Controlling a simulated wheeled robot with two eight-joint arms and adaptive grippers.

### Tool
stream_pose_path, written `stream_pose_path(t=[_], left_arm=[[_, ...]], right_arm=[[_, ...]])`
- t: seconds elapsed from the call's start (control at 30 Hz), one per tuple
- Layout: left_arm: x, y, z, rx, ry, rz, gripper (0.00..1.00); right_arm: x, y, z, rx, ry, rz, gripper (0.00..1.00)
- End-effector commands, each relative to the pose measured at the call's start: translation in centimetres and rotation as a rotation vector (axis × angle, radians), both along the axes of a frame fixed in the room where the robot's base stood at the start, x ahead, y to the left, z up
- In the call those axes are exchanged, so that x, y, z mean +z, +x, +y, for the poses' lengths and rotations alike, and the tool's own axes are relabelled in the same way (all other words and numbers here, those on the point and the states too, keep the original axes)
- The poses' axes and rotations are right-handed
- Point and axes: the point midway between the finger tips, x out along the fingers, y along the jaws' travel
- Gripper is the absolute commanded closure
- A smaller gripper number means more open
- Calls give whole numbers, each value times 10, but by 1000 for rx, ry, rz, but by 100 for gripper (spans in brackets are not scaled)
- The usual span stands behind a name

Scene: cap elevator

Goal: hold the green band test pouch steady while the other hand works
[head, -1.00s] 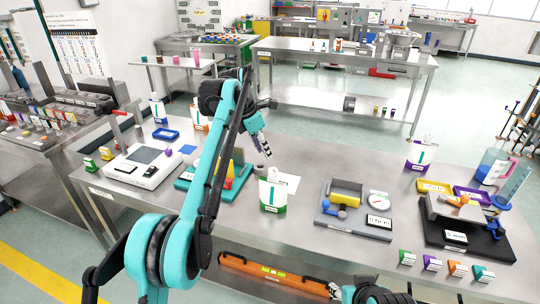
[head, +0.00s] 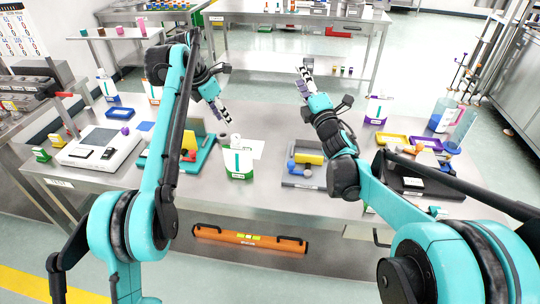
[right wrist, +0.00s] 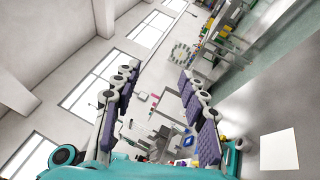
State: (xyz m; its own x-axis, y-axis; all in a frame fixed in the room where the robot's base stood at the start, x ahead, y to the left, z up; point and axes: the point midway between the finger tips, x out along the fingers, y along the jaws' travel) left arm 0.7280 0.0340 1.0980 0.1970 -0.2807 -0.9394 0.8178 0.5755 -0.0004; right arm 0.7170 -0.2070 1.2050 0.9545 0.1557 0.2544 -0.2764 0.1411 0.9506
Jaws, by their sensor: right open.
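The green band test pouch (head: 238,160), white with a green band and a green base, stands upright near the middle of the steel table. My left gripper (head: 224,116) points down behind and slightly left of the pouch's top, seemingly apart from it; its jaw opening is too small to judge. My right gripper (head: 305,72) is raised over the table, right of and beyond the pouch, fingers pointing up and away. In the right wrist view its fingers (right wrist: 157,75) are spread apart with nothing between them.
A teal tray (head: 180,160) and a white scale (head: 98,147) are to the left. A purple-banded pouch (head: 376,109) stands at the back right. An orange level (head: 250,240) is below the front edge.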

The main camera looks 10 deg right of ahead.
Motion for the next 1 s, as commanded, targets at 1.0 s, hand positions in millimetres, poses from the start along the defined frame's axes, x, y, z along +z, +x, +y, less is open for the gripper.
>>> stream_pose_path(t=[1.0], left_arm=[[0, 0, 0, 0, 0, 0, 66]], right_arm=[[-281, 0, 102, 735, -1220, -757, 57]])
